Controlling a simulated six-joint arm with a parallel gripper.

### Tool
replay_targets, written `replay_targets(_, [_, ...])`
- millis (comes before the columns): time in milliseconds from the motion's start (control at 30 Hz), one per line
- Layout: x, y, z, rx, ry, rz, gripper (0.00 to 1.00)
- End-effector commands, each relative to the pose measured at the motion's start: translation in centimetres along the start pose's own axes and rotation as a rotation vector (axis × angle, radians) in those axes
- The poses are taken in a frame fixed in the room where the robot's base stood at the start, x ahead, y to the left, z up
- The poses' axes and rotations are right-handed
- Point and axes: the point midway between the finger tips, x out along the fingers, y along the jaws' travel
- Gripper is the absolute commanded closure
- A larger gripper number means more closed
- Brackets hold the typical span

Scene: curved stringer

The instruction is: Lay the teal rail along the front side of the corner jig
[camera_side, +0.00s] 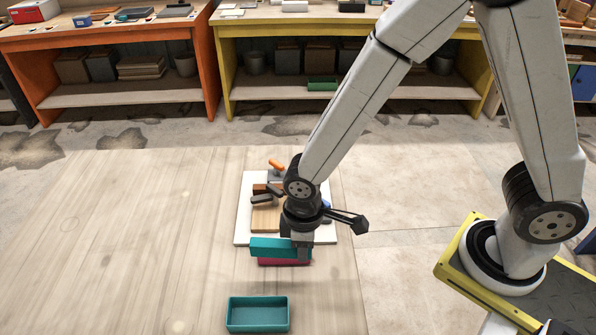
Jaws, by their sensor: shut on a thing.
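The teal rail (275,247) is a short bar in front of the white board's near edge. My gripper (301,242) points down and is shut on the rail near its right end. The rail appears to be in the air, overlapping a crimson object in the picture; I cannot tell the gap between them. The corner jig, with a light wooden block (265,219) and brown pieces, seems to be on the white board (243,226). My wrist hides much of the jig, including its right part.
A crimson object (284,262) lies just below the rail in the picture, partly hidden. A teal open tray (258,327) stands empty nearer the camera. An orange-handled clamp (276,165) is at the board's back. The table's left side is bare. Orange and yellow benches stand behind.

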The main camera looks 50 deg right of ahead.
Motion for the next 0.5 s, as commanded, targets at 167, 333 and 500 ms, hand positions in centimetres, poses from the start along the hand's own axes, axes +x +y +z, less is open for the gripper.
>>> replay_targets(167, [0.0, 1.4, -0.5, 0.165, 0.0, 0.0, 1.0])
replay_targets(333, [-0.1, 3.2, -1.1, 0.386, 0.001, 0.0, 1.0])
replay_targets(500, [-0.2, 5.2, -1.6, 0.623, 0.001, 0.001, 1.0])
